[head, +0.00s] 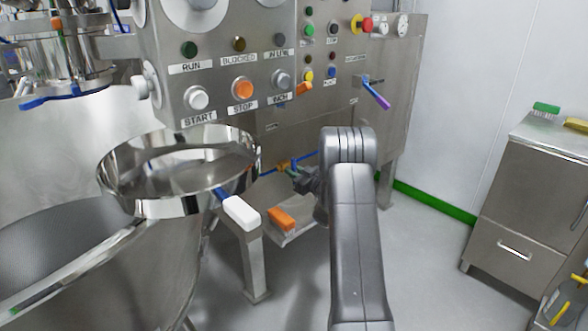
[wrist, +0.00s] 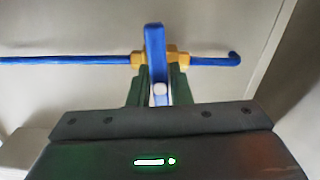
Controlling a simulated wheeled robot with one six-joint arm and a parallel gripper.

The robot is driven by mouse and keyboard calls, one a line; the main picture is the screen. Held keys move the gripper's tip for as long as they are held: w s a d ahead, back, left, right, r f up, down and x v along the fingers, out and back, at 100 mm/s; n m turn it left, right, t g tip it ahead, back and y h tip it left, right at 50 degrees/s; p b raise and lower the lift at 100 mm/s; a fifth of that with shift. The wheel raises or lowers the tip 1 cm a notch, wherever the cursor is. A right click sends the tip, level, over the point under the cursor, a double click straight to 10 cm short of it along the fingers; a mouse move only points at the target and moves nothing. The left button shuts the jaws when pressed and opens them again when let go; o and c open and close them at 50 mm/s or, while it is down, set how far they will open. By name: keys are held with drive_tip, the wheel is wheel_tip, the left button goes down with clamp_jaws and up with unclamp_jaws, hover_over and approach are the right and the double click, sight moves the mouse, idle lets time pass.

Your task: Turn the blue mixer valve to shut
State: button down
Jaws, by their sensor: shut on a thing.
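The blue mixer valve has a blue lever handle (wrist: 155,45) and a brass body (wrist: 178,58) on a thin blue pipe (wrist: 70,60). In the wrist view the lever stands upright in the picture, crosswise to the pipe. My gripper (wrist: 158,88) is shut on the lever's near part, with one dark finger on each side. In the head view my gripper (head: 308,180) is low in front of the steel panel, beside the brass valve body (head: 283,166). The lever is largely hidden there by my gripper and arm.
A polished steel bowl (head: 180,205) and a white-tipped lever (head: 241,212) are left of my arm. An orange-ended pedal (head: 283,219) is just below. A purple-tipped lever (head: 376,94) juts from the panel above. The floor toward the steel cabinet (head: 530,200) is clear.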

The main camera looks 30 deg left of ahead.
drive_tip(key=shift+m, duration=0.6)
drive_tip(key=shift+f, duration=0.1)
drive_tip(key=c, duration=1.3)
unclamp_jaws()
drive_tip(key=shift+d+p, duration=0.1)
drive_tip(key=shift+p, duration=0.2)
drive_tip(key=p+v, duration=0.1)
drive_tip(key=v, duration=1.2)
drive_tip(key=shift+s+d, duration=0.2)
drive_tip(key=shift+d, duration=0.1)
